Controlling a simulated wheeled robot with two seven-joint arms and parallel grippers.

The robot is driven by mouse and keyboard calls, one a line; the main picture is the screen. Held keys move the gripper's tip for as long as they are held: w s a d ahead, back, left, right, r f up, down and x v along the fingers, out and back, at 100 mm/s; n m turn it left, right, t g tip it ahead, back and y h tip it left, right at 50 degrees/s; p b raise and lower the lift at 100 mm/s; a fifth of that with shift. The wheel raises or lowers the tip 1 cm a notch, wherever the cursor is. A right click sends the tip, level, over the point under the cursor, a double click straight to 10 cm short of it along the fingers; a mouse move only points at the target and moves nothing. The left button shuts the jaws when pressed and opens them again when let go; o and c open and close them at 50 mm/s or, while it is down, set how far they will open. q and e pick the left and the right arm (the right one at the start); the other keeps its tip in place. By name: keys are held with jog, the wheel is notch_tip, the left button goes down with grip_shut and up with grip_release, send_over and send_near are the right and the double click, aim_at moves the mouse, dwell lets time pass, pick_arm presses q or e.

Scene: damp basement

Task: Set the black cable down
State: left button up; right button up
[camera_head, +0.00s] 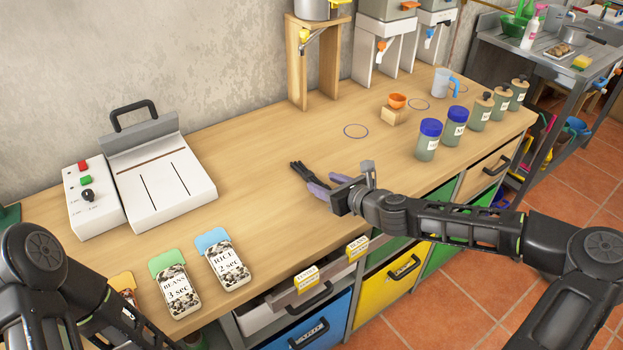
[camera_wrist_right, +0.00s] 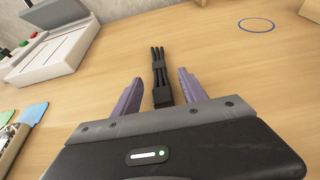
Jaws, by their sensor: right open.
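The black cable (camera_wrist_right: 159,72) is a short bundle with a dark band around it. In the right wrist view it lies on the wooden counter (camera_wrist_right: 215,60), between and ahead of the purple fingers of my right gripper (camera_wrist_right: 157,95). The fingers stand apart with a gap on both sides of the cable. In the head view the cable (camera_head: 299,170) shows just beyond the tips of my right gripper (camera_head: 319,188), low over the counter. My left arm shows at the lower left of the head view; its gripper is not visible.
A white sealing machine (camera_head: 160,185) stands left of the cable. Pouches marked beans (camera_head: 176,292) and rice (camera_head: 229,266) lie at the front edge. The counter around the cable is clear.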

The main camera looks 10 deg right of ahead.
aim_at(313, 178)
jog(key=p+x, duration=0.1)
jog(key=x, duration=0.3)
jog(key=shift+w+a+r, duration=0.1)
jog(key=shift+a, duration=0.05)
jog(key=shift+w+a+f, duration=0.1)
jog(key=shift+w+f, duration=0.2)
jog(key=shift+w, duration=0.1)
jog(key=shift+c, duration=0.3)
grip_shut()
dwell(0.4)
